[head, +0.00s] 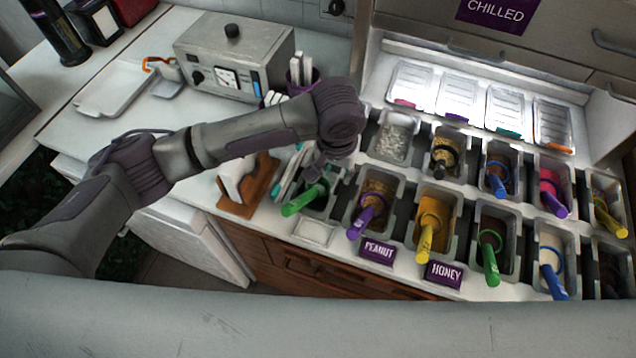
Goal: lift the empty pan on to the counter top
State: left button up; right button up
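Topping pans stand in two rows in the counter. The front-left pan (325,203) has a green-handled scoop (304,199) in it, and my arm partly covers it, so its contents are unclear. Behind it, a pan (394,136) without a scoop shows a pale, speckled inside; I cannot tell whether it is empty. The other pans mostly hold toppings and coloured scoops. My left gripper (316,172) points down at the front-left pan's back-left edge, close to the green scoop. Its fingers are small and dark, so their opening and any contact are unclear. My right gripper is out of view.
The white counter top (190,120) has bare room on the left, beside a white tray (115,90) and a metal appliance (235,55). A wooden holder (262,185) stands left of the pans. PEANUT (378,252) and HONEY (444,273) labels line the front.

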pick_arm(q)
jog(key=f, duration=0.4)
jog(key=w+f+p, duration=0.1)
jog(key=f, duration=0.1)
jog(key=shift+a, duration=0.15)
jog(key=shift+w+f, duration=0.1)
jog(key=shift+f, duration=1.1)
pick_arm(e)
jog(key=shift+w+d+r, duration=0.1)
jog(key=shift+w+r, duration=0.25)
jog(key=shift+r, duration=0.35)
pick_arm(q)
grip_shut()
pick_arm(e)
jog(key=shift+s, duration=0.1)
